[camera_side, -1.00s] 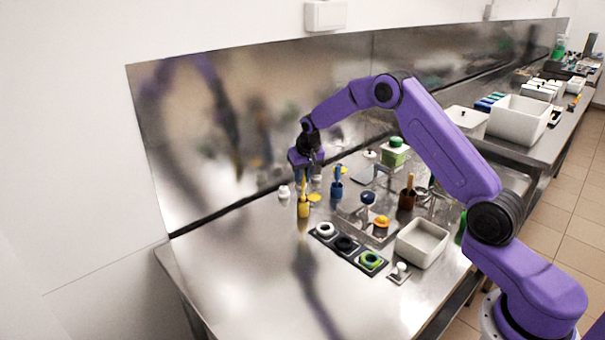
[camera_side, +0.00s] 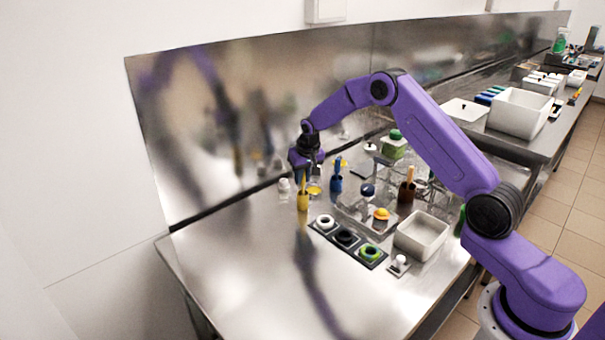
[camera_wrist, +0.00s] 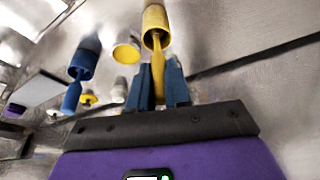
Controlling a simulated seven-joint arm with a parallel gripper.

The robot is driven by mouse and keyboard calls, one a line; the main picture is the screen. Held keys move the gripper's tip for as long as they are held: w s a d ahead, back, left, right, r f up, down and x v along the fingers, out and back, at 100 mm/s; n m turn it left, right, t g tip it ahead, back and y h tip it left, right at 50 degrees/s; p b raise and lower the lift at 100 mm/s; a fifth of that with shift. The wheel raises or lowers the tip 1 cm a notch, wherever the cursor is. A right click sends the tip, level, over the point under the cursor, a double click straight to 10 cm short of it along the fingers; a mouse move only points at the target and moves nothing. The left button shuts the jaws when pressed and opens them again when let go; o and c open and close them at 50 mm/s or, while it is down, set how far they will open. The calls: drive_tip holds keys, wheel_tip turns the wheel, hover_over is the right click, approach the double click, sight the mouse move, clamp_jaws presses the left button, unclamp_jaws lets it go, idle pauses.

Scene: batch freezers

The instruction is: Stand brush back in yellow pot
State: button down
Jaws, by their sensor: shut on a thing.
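The yellow pot (camera_side: 303,203) stands at the back left of the steel bench; it also shows at the top of the wrist view (camera_wrist: 155,17). My gripper (camera_side: 304,175) is right above it, its two blue fingers (camera_wrist: 159,88) shut on the yellow brush (camera_wrist: 158,64). The brush is close to upright, and its far end runs into the pot's mouth. Its end inside the pot is hidden, so I cannot tell whether it touches the bottom. The brush handle (camera_side: 303,184) shows between fingers and pot in the side view.
Close right are a yellow round dish (camera_side: 315,190) and a blue pot (camera_side: 336,185) with a blue brush. A white bottle (camera_side: 284,185) stands close left. A dark tray of rings (camera_side: 346,240) and a white bin (camera_side: 421,236) are nearer the front. The front left bench is clear.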

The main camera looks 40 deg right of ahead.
drive_tip(key=shift+f, duration=0.6)
drive_tip(key=c, duration=0.5)
unclamp_jaws()
drive_tip(key=shift+r, duration=3.5)
